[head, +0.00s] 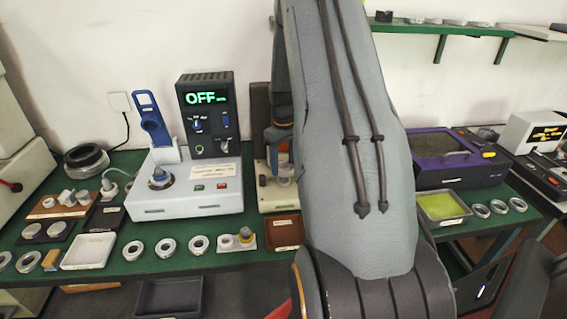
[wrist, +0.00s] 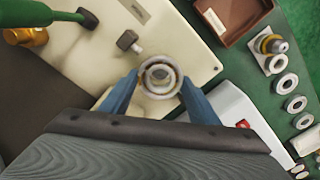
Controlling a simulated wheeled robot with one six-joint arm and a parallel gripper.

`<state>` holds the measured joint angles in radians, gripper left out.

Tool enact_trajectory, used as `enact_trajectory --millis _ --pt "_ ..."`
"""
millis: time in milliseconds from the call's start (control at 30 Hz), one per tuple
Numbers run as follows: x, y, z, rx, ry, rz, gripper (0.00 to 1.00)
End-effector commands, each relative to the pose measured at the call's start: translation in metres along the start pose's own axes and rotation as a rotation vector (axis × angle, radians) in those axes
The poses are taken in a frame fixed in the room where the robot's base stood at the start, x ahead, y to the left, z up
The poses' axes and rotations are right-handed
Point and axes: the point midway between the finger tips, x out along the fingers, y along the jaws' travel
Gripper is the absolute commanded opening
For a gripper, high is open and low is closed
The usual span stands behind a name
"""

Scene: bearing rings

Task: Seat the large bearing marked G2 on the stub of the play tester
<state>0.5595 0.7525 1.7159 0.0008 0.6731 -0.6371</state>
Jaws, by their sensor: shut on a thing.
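In the wrist view my gripper (wrist: 160,78) has its two blue fingers closed on the sides of a pale bearing ring (wrist: 160,93). No G2 mark is readable on it. The ring is over a cream base plate (wrist: 85,55), apparently the play tester, with a dark block beside it. A grey round shape shows in the bore; I cannot tell whether it is the stub or how far the ring is down. In the head view the cream tester base (head: 280,204) is partly hidden behind my arm, as is most of my gripper.
A white unit (head: 187,205) with an "OFF" display box (head: 207,110) stands left of the tester. Several loose rings lie along the bench's front edge. A brown tray (head: 285,231) is in front of the tester. A green arm (wrist: 45,14) reaches over the plate near my gripper.

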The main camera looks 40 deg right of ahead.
Motion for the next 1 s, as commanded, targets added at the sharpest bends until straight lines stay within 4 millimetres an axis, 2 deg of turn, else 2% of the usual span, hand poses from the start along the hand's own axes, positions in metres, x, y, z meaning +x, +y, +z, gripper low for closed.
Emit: enact_trajectory --millis 733,767,867,1000 --pt "-0.012 0.000 0.000 0.000 0.000 0.000 0.22" --pt "-0.012 0.000 0.000 0.000 0.000 0.000 0.60" --pt "-0.012 0.000 0.000 0.000 0.000 0.000 0.77" --pt "-0.011 0.000 0.000 0.000 0.000 0.000 0.77"
